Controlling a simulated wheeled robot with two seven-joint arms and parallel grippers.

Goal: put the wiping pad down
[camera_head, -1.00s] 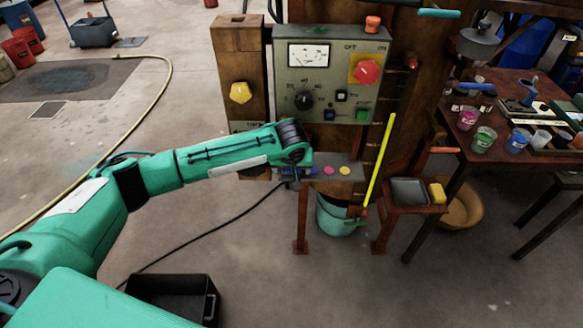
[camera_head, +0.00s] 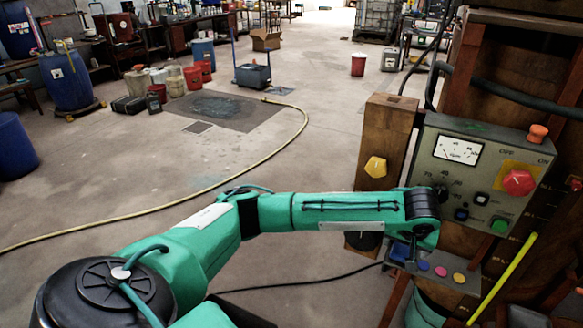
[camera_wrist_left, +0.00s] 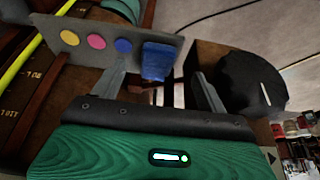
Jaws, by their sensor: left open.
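A blue block, seemingly the wiping pad (camera_wrist_left: 158,62), sits at the end of a grey ledge (camera_wrist_left: 82,36) beside a row of yellow, pink and blue dots. In the head view the pad (camera_head: 399,252) shows just below my left wrist, partly hidden. My left gripper (camera_wrist_left: 158,80) is open, with one finger on each side of the pad's near end. Gaps show between the pad and the fingers; whether any part touches is unclear. The ledge (camera_head: 452,283) stands below the control panel in the head view. My right gripper is out of view.
The control panel (camera_head: 470,165) with a red knob and a wooden post (camera_head: 386,140) stand close beside my left arm. A yellow-green rod (camera_head: 505,275) leans at the right. A hose (camera_head: 285,150) crosses the floor; open floor lies left of the post.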

